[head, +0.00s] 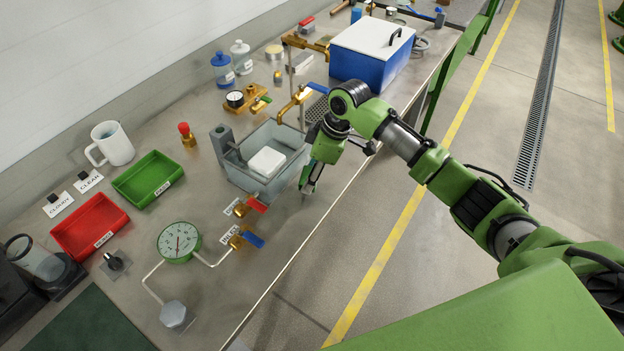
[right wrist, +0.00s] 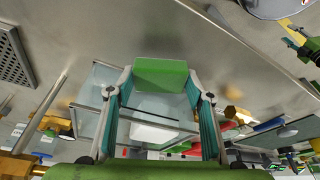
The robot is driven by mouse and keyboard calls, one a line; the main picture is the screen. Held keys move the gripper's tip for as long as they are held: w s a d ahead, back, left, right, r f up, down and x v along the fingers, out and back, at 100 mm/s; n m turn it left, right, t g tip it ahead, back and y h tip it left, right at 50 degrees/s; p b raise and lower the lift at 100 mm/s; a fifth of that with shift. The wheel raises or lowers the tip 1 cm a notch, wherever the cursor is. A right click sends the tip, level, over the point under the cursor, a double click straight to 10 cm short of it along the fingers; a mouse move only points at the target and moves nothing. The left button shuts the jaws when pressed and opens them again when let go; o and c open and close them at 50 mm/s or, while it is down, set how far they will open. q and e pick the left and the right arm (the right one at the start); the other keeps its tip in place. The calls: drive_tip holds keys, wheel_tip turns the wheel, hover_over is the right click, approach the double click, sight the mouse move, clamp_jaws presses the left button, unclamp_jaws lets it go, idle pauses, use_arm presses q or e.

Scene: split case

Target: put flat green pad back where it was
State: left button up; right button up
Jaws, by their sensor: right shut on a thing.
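The flat green pad (right wrist: 160,75) shows in the right wrist view as a plain green block between the fingertips. My right gripper (right wrist: 160,82) is shut on it, one finger on each side. In the head view my right gripper (head: 309,187) is at the right side of the grey basin, near the bench's front edge. The pad cannot be made out clearly there, against the green gripper. My left gripper is not in view.
The basin (head: 237,174) holds a white block (head: 266,162). Red (head: 70,243) and green (head: 130,192) trays, a gauge (head: 179,242) and valves stand left of it. A blue cooler (head: 350,66) stands behind. A dark green mat (head: 85,325) lies front left.

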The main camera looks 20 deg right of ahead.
wheel_tip(320, 180, down, 2)
drive_tip(key=shift+s+f+p, duration=0.1)
drive_tip(key=shift+f+p, duration=0.05)
drive_tip(key=shift+p, duration=0.3)
drive_tip(key=shift+f, duration=0.3)
drive_tip(key=shift+f, duration=0.15)
drive_tip(key=o, duration=1)
drive_tip(key=shift+o, duration=0.2)
drive_tip(key=b+v, duration=0.1)
drive_tip(key=v, duration=1.1)
drive_tip(key=shift+r+b, duration=0.2)
drive_tip(key=shift+b, duration=0.2)
